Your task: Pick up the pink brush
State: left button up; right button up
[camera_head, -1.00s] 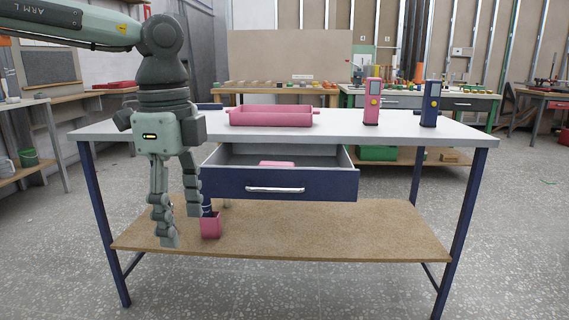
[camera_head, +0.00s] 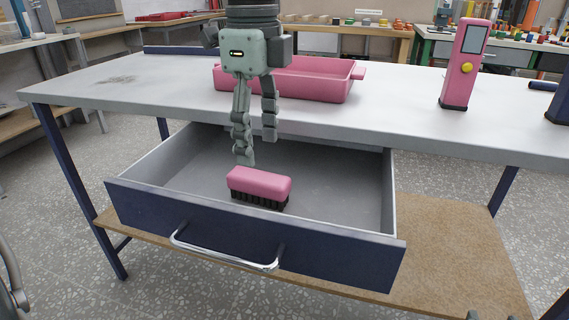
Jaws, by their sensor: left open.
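The pink brush (camera_head: 260,184) lies in the open drawer, with its pink back up and black bristles down. It is near the drawer's front panel. My left gripper (camera_head: 258,150) points down above the drawer, with its fingers apart and nothing between them. In the picture its fingertips are just above the brush, and the left finger's tip comes close to the brush's top edge. I cannot tell whether they touch. My right gripper is not clearly in view.
The drawer's blue front (camera_head: 230,235) has a metal handle (camera_head: 220,255). The white tabletop (camera_head: 180,95) overhangs the drawer's back. A pink tray (camera_head: 320,80) and a pink device (camera_head: 463,65) stand on it. A wooden shelf (camera_head: 470,260) lies below.

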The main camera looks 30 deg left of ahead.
aim_at(258, 175)
pick_arm(q)
jog(key=shift+w+f, duration=0.2)
jog(key=f, duration=0.6)
jog(key=shift+s+a+f, duration=0.15)
jog(key=shift+s+a, duration=0.05)
jog(key=shift+a, duration=0.1)
jog(key=shift+w+f, duration=0.1)
jog(key=shift+f, duration=0.35)
jog(key=c, duration=1.3)
pick_arm(e)
jog(key=shift+w+a+r+t, duration=0.15)
jog(key=shift+a+r, duration=0.1)
jog(key=shift+r, duration=0.2)
jog(key=shift+w+a+r+t, duration=0.15)
jog(key=shift+a+r, duration=0.1)
jog(key=shift+r, duration=0.2)
pick_arm(q)
jog(key=shift+r, duration=0.1)
